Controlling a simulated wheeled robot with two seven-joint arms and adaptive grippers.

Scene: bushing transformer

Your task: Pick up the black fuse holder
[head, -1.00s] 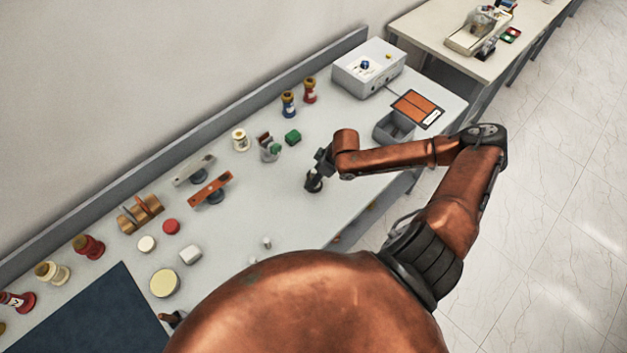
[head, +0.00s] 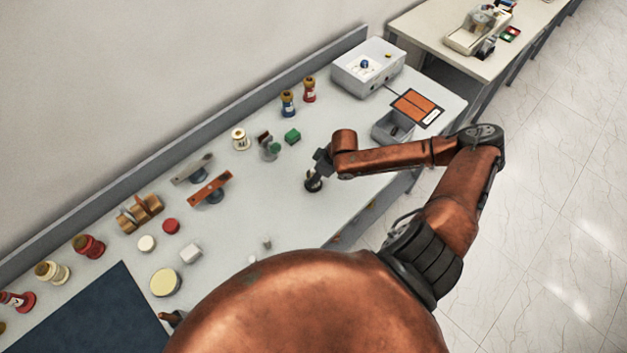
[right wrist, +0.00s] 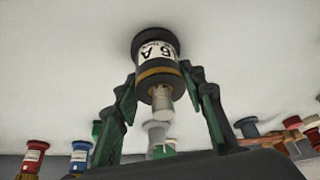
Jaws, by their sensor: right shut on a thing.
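The black fuse holder (right wrist: 156,62) has a dark round flange, a white label with a letter A, a gold band and a pale metal tip. My right gripper (right wrist: 160,88) is shut on it, with one green-padded finger on each side, in the right wrist view. In the head view the right gripper (head: 318,172) points down over the table, with the dark holder (head: 313,185) below it, upright on or very near the table top. Whether it touches the table I cannot tell. My left gripper is not in view.
A grey bin (head: 393,127) and a control box (head: 368,68) are at the far end. The table around the gripper is clear.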

